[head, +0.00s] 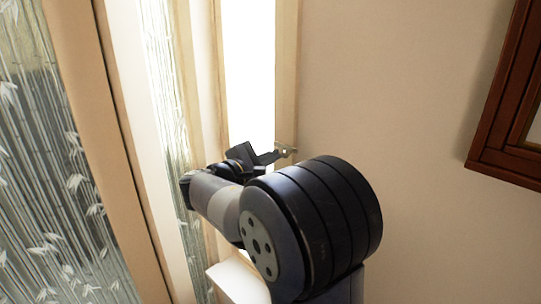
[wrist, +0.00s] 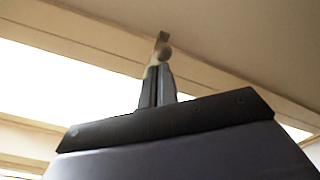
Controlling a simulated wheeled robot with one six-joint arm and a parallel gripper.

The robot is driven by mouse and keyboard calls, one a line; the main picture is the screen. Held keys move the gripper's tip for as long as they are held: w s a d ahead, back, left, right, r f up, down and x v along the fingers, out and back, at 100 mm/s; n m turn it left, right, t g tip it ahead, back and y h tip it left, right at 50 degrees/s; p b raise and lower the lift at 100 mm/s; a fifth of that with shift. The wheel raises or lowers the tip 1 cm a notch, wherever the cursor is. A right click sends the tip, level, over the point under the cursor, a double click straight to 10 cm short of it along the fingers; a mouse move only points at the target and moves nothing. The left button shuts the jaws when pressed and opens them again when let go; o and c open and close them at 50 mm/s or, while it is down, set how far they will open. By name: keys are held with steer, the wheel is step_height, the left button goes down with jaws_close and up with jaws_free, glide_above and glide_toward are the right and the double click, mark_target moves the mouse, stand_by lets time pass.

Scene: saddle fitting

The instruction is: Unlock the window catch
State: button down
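The window catch (head: 286,150) is a small metal fitting on the light wooden frame at the window's right side. In the wrist view the catch (wrist: 163,50) shows as a small knob and plate on the frame, right at my fingertips. My gripper (head: 272,156) reaches it from the left in the head view. In the wrist view my gripper (wrist: 158,72) has its two fingers close together, with their tips on the lower end of the catch. The exact contact is small and partly hidden by the fingers.
The bright window pane (head: 249,70) lies left of the catch. A bamboo-patterned panel (head: 50,180) stands at the left. A plain wall (head: 400,90) is on the right, with a dark red wooden frame (head: 490,155) on it.

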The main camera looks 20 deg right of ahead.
steer(key=n+p, duration=0.1)
steer(key=p, duration=0.1)
steer(key=r+n+p, duration=0.1)
steer(key=n+p, duration=0.1)
steer(key=r+n+p, duration=0.1)
steer(key=p, duration=0.1)
steer(key=shift+w+a+r+n, duration=0.1)
steer(key=shift+w+r+n, duration=0.15)
steer(key=shift+n, duration=0.15)
steer(key=shift+w+a+r, duration=0.1)
steer(key=shift+w+r, duration=0.15)
steer(key=shift+r, duration=0.05)
steer(key=shift+f, duration=0.1)
stand_by(1.3)
steer(key=s+a+f+b, duration=0.1)
steer(key=a+b, duration=0.1)
steer(key=a, duration=0.3)
steer(key=s+a+f+b, duration=0.1)
steer(key=a+b, duration=0.1)
steer(key=a, duration=0.4)
steer(key=shift+s+f, duration=0.35)
steer(key=shift+s, duration=0.05)
